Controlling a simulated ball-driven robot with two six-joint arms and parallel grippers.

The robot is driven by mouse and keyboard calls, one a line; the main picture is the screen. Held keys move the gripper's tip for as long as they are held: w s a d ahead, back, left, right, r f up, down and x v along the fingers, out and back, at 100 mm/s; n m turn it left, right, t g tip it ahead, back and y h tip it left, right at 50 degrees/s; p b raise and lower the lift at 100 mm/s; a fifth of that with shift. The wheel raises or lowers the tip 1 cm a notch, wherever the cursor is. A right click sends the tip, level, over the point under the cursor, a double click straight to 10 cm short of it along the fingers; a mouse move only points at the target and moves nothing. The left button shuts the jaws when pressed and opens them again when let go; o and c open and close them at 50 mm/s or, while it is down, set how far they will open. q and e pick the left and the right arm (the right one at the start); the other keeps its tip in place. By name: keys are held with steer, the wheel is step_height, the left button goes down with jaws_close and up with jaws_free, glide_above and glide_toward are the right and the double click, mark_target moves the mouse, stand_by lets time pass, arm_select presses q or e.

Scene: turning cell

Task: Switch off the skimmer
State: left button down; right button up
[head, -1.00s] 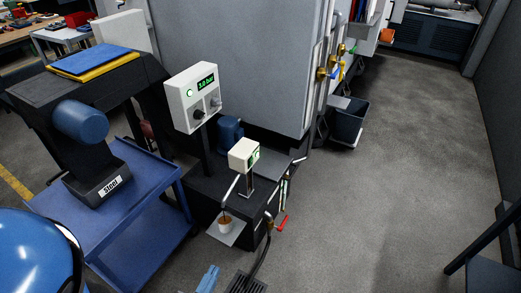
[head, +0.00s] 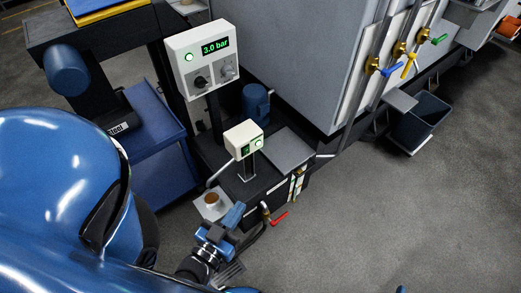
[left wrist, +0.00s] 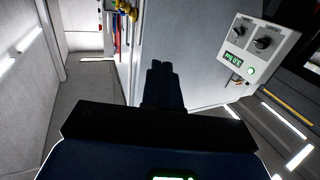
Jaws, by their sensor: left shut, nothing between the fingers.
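The skimmer's small white box (head: 244,139) stands on a short post above the dark machine base in the head view. A green-lit rocker switch (head: 245,149) shows on its front. A thin pale tube runs down from beside it towards a brown cup (head: 211,199). My left gripper (head: 234,214) is below and in front of the box, apart from it. Its fingers are shut and empty. In the left wrist view the shut dark fingers (left wrist: 160,76) point forward with nothing between them. My right gripper does not show.
A larger white control box (head: 203,60) reads 3.0 bar and has two knobs; it also shows in the left wrist view (left wrist: 258,52). A red-handled valve (head: 279,218) sits close right of my left gripper. A blue cart (head: 155,170) stands left.

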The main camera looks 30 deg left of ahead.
arm_select(q)
steer(key=shift+s, duration=0.1)
stand_by(0.3)
steer(key=w+a+f+n+t+y+b, duration=0.15)
steer(key=w+f+n+y+b, duration=0.3)
steer(key=w+n+y, duration=0.45)
steer(key=w+a+f+n+t+y+b, duration=0.15)
steer(key=w+f+n+y+b, duration=0.35)
steer(key=n, duration=0.5)
steer(key=w+d+f+n+g+y+b, duration=0.3)
steer(key=w+f+n+g+y+b, duration=0.1)
steer(key=w+f+n+g, duration=0.4)
step_height(320, 180, down, 2)
steer(key=n+g, duration=0.4)
steer(key=g, duration=0.1)
steer(key=shift+d+n+g+b, duration=0.2)
steer(key=shift+n+g+b, duration=0.1)
steer(key=shift+b, duration=0.1)
steer(key=shift+a, duration=0.15)
